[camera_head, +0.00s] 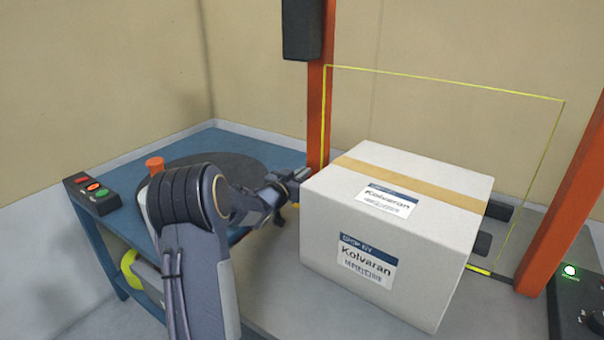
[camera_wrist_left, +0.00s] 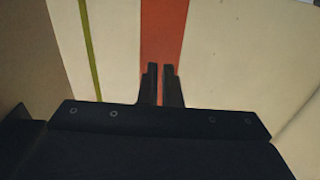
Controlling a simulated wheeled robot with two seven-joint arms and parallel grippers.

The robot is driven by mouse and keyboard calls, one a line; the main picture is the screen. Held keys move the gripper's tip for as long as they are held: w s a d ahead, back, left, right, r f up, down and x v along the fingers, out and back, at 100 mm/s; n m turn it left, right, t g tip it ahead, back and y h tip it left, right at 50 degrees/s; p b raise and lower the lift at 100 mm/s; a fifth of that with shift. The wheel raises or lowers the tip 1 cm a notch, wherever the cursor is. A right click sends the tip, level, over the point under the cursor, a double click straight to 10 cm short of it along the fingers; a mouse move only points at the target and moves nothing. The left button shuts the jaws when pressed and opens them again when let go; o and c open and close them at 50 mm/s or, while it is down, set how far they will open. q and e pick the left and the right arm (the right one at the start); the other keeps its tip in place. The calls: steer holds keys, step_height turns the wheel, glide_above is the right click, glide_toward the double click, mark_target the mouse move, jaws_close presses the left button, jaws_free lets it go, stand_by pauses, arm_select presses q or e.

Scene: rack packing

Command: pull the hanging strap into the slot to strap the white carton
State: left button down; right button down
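The white carton (camera_head: 325,235) stands on the grey work surface, with tan tape and "Kolvaran" labels. A thin yellow strap (camera_head: 445,82) forms a tall loop around and above it. The strap's left run lies along an orange post, and a yellow line also shows in the left wrist view (camera_wrist_left: 88,50). My left gripper (camera_head: 302,174) is at the carton's left far edge, near the post. In the wrist view its fingers (camera_wrist_left: 160,85) are almost together, with a thin gap and nothing visible between them. The yellow line is left of them. I cannot make out the slot. My right gripper is not in view.
Orange posts (camera_head: 574,200) stand on both sides of the carton; the left one fills the wrist view's middle (camera_wrist_left: 164,30). Dark blocks (camera_head: 482,244) sit right of the carton. A blue table (camera_head: 205,140) and button box (camera_head: 90,195) are at left, a control box (camera_head: 572,300) at right.

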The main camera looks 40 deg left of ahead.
arm_select(q)
steer(key=c, duration=1.6)
jaws_free()
steer(key=s, duration=0.2)
steer(key=s+p, duration=0.1)
steer(key=s, duration=0.2)
steer(key=s+d, duration=0.1)
steer(key=s, duration=0.1)
steer(key=shift+s, duration=0.4)
steer(key=shift+r, duration=0.1)
